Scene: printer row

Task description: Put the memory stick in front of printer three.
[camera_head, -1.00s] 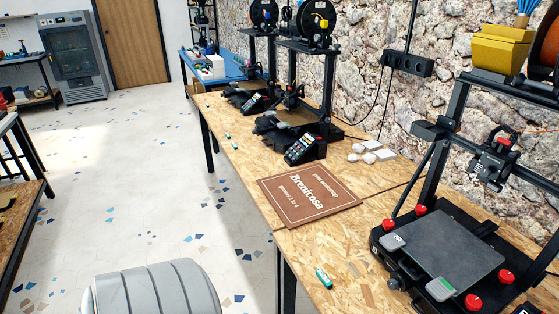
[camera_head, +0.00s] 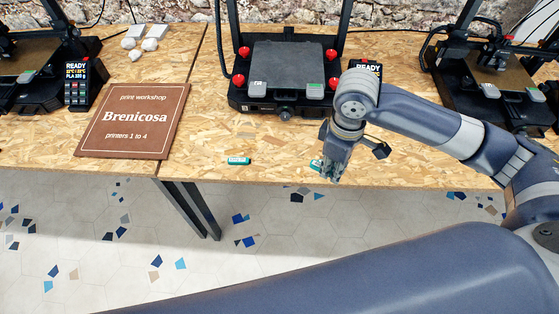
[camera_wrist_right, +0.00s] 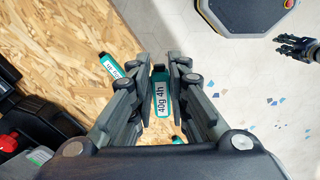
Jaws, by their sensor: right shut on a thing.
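The teal sticks carry white labels; which one the task means, and which printer is three, I cannot tell. In the wrist view my right gripper (camera_wrist_right: 160,80) is shut on a teal stick (camera_wrist_right: 160,96) labelled "40g 4h", over the table's front edge. In the head view my right gripper (camera_head: 332,170) is right of and nearer than the red-knobbed printer (camera_head: 288,75); the held stick's end (camera_head: 316,164) shows at its left. Another stick (camera_head: 238,160) lies before that printer. The wrist view shows a stick (camera_wrist_right: 109,66) on the wood. My left gripper (camera_wrist_right: 292,46) appears open there.
A brown sign (camera_head: 134,120) reading "printers 1 to 4" lies left on the wooden table (camera_head: 210,135). A printer (camera_head: 490,90) stands right, another (camera_head: 28,75) left. White lumps (camera_head: 140,38) lie at the back.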

